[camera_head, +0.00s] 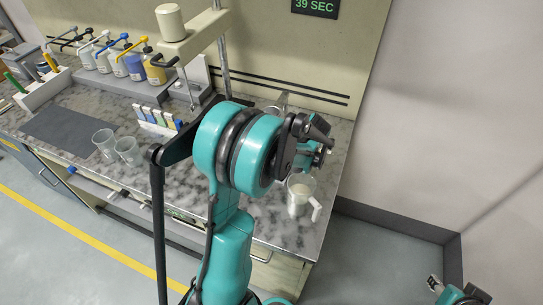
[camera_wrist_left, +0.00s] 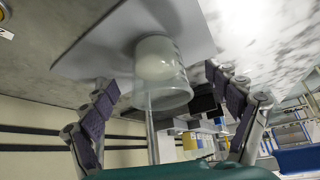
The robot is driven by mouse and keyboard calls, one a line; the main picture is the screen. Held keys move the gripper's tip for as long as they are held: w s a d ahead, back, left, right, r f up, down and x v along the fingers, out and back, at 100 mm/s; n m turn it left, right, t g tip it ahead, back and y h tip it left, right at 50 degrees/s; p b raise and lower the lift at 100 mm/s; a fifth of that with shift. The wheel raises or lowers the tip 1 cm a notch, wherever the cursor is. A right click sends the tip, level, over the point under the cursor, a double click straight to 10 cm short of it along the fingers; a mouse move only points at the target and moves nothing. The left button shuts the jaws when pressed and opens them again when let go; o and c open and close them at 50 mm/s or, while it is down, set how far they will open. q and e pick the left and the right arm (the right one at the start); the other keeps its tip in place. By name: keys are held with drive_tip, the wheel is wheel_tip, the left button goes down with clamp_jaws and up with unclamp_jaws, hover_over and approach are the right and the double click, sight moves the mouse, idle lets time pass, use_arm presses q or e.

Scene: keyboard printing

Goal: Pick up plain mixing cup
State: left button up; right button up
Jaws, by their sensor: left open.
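A clear cup (camera_wrist_left: 165,85) with whitish contents stands on a grey plate (camera_wrist_left: 95,55) in the left wrist view, which shows the bench upside down. My left gripper (camera_wrist_left: 162,92) is open, with a finger on either side of the cup and visible gaps. In the head view my left gripper (camera_head: 320,142) is over the bench's right part, partly hidden by my wrist. A handled translucent cup (camera_head: 300,192) with whitish contents stands below it. Two clear cups (camera_head: 104,142) (camera_head: 128,151) stand at left. I cannot tell which cup is the plain mixing cup. My right gripper (camera_head: 460,292) is partly cut off at bottom right.
A mixer stand (camera_head: 180,45) rises behind my arm. Several pump bottles (camera_head: 130,65) line the back left. A dark mat (camera_head: 65,130) and a small rack of coloured strips (camera_head: 155,120) lie on the marble bench (camera_head: 85,97). The wall (camera_head: 450,120) bounds the right.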

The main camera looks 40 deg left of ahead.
use_arm(q)
drive_tip(key=x, duration=0.2)
drive_tip(key=b+x, duration=0.1)
drive_tip(key=x, duration=0.1)
drive_tip(key=shift+w, duration=0.25)
drive_tip(key=shift+r, duration=0.15)
drive_tip(key=shift+c, duration=1.3)
drive_tip(key=c, duration=1.1)
